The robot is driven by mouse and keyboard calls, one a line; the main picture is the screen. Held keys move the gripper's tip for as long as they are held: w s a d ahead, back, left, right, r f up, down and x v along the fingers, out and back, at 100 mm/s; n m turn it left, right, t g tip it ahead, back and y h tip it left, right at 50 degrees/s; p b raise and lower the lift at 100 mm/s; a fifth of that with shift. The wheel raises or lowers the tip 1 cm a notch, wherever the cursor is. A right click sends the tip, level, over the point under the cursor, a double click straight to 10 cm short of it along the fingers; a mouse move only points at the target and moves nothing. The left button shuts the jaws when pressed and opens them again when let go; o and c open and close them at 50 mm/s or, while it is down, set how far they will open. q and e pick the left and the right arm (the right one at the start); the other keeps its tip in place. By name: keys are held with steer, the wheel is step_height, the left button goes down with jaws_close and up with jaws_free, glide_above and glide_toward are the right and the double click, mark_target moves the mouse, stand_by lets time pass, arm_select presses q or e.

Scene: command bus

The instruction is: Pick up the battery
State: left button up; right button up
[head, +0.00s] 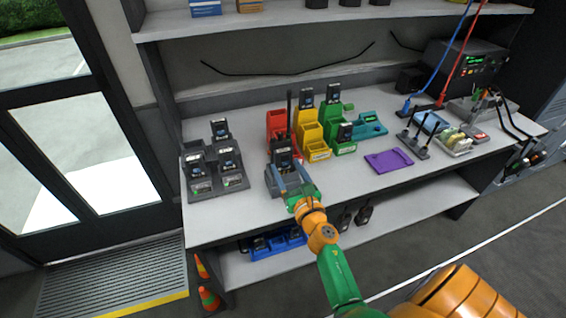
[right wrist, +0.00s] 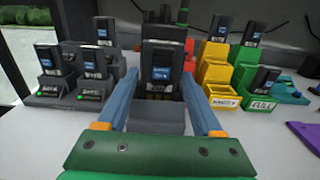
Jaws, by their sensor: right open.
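Several dark batteries with blue labels are in view, and I cannot tell which one the task means. One (head: 283,157) stands upright in a grey single dock (head: 283,184), apparently on a black radio with an antenna (head: 290,105). It also shows in the right wrist view (right wrist: 160,70), straight ahead. My right gripper (head: 290,174) is open at the front of this dock. In the right wrist view its two blue fingers (right wrist: 161,88) lie left and right of the dock and battery, with gaps visible. The lower part of the battery is hidden in the dock. My left gripper is not in view.
A grey multi-bay charger (head: 203,190) with several batteries stands left. Red (head: 274,119), yellow (head: 311,131) and green (head: 345,150) bins stand behind right, some holding batteries. A purple tray (head: 389,160) lies farther right. The white counter (head: 345,192) is clear in front.

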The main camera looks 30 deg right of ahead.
jaws_close()
step_height(320, 180, up, 28)
steer(key=p, duration=1.2)
steer(key=shift+p, duration=0.4)
